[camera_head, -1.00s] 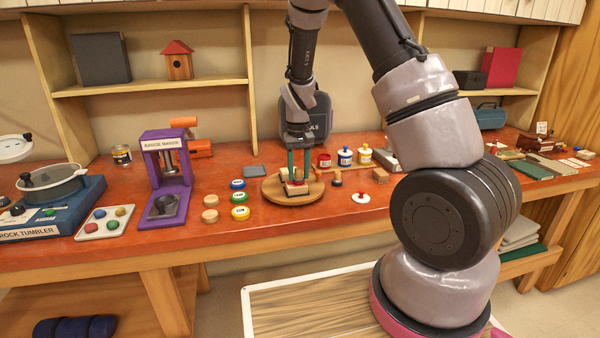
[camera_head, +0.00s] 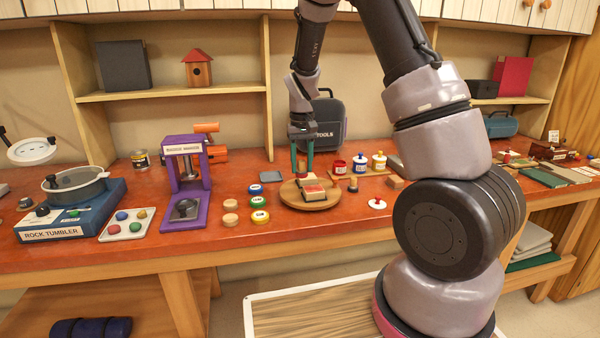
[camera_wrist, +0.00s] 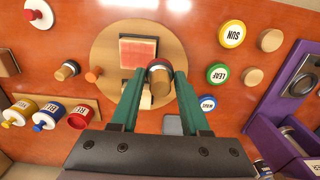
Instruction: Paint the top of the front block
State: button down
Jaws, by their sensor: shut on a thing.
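The front block (camera_head: 313,190) lies on a round wooden board (camera_head: 290,198); its top is mostly red with a pale border. In the wrist view the red top (camera_wrist: 138,52) shows unobstructed. A second block (camera_wrist: 146,99) lies behind it, partly hidden by my fingers and the held tool. The dauber looks apart from the front block's red top. A red jar (camera_head: 340,168) stands right of the board.
Blue (camera_head: 360,162) and yellow (camera_head: 379,161) jars stand beside the red one. A white lid with a red knob (camera_head: 376,204) and another dauber (camera_head: 353,185) lie right of the board. Labelled pots (camera_head: 260,217) and wooden discs are left. A purple press (camera_head: 184,175) stands farther left.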

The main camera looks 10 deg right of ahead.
jog(key=shift+r, duration=1.6)
